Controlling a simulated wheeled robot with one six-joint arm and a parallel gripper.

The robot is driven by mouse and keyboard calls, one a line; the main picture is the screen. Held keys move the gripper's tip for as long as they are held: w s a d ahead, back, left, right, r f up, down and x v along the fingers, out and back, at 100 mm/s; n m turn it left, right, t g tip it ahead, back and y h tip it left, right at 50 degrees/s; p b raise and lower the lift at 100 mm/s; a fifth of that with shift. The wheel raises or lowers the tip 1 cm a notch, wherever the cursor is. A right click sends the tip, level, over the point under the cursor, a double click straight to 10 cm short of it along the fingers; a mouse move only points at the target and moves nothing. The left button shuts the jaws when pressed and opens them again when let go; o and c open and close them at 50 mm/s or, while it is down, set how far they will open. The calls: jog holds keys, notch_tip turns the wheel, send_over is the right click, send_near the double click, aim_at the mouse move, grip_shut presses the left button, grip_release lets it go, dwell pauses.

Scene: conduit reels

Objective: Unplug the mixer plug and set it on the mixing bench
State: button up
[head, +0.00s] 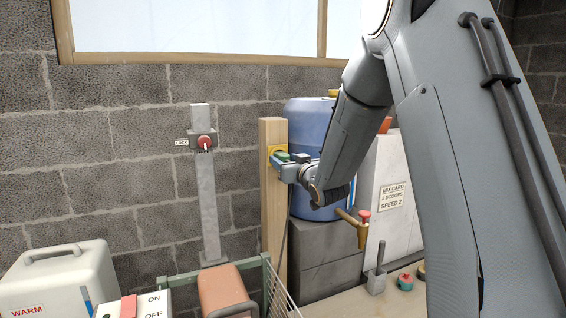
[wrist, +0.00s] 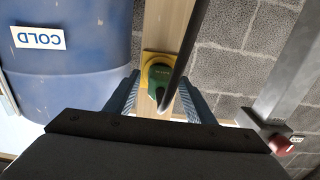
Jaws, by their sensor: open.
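The green mixer plug (wrist: 158,82) sits in a yellow socket plate (wrist: 148,58) on an upright wooden post (head: 271,205). A dark cable runs from the plug. In the head view the plug (head: 282,156) is partly covered by my gripper (head: 285,162). In the wrist view my gripper (wrist: 159,85) is open, with one finger on each side of the plug. Gaps show between plug and fingers. A pale bench top (head: 335,302), likely the mixing bench, lies at the lower right of the head view.
A blue barrel (head: 308,115) on grey blocks stands right behind the post. A brass tap (head: 355,230), a white box with a mix card (head: 392,195) and a red-topped pot (head: 405,282) are farther right. A grey post with a red switch (head: 204,141) stands left.

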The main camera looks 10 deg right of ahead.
aim_at(287, 161)
jog(key=shift+w+a, duration=0.15)
jog(key=shift+w, duration=0.5)
jog(key=shift+b, duration=0.4)
dwell(0.6)
jog(key=shift+c, duration=0.2)
grip_shut()
jog(key=shift+s+d+p, duration=0.1)
jog(key=shift+s+d, duration=0.1)
jog(key=shift+s, duration=0.8)
jog(key=shift+s+d+p, duration=0.1)
jog(key=shift+s+d, duration=0.1)
jog(key=shift+s, duration=0.75)
jog(key=shift+s+d+p, duration=0.1)
jog(key=shift+s+d, duration=0.1)
jog(key=shift+s, duration=0.8)
